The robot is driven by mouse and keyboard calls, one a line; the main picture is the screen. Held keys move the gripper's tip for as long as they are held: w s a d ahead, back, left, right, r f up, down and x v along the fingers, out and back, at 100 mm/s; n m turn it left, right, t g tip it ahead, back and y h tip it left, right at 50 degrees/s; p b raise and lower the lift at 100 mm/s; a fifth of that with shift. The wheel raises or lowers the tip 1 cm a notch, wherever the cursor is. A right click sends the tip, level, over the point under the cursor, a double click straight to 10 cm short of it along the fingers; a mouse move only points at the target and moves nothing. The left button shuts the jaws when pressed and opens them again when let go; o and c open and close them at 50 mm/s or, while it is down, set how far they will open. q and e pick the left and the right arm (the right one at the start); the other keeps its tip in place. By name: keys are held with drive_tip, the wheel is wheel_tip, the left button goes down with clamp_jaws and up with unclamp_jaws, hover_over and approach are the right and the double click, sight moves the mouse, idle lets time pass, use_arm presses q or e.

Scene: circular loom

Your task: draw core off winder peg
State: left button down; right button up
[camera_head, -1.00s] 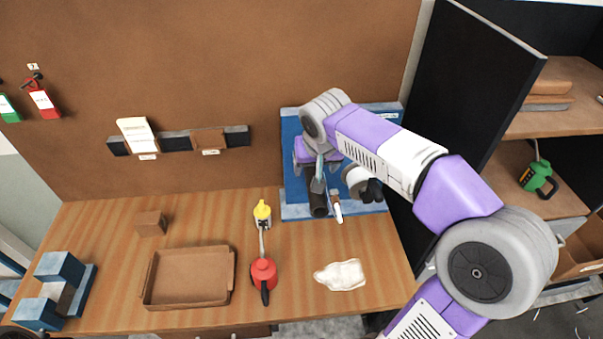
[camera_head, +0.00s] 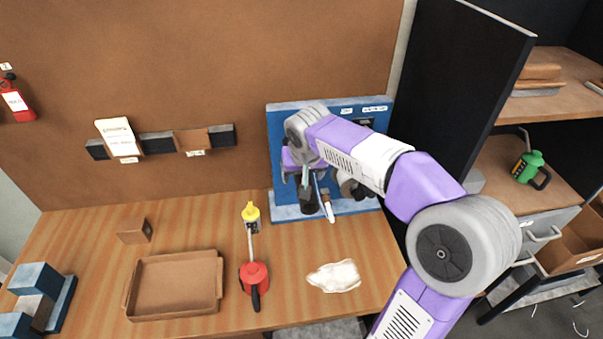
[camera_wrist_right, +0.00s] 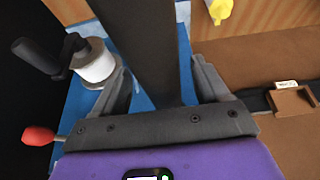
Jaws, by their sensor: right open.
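The winder is a blue stand (camera_head: 279,213) against the back panel. A dark tube, which looks like the core (camera_head: 309,204), projects from it, and its peg is hidden. In the right wrist view the dark tube (camera_wrist_right: 150,45) runs between my spread fingers. My right gripper (camera_head: 310,182) is at the tube in front of the stand, partly covered by my own wrist. Its jaws are open around or just above the tube; I cannot tell if they touch it. My left gripper is out of view.
A white roller with a black crank (camera_wrist_right: 95,62) sits close beside one finger, with a red knob (camera_wrist_right: 38,136) nearby. A black cabinet door (camera_head: 455,90) stands at right.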

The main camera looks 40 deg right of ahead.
drive_tip(key=c, duration=1.2)
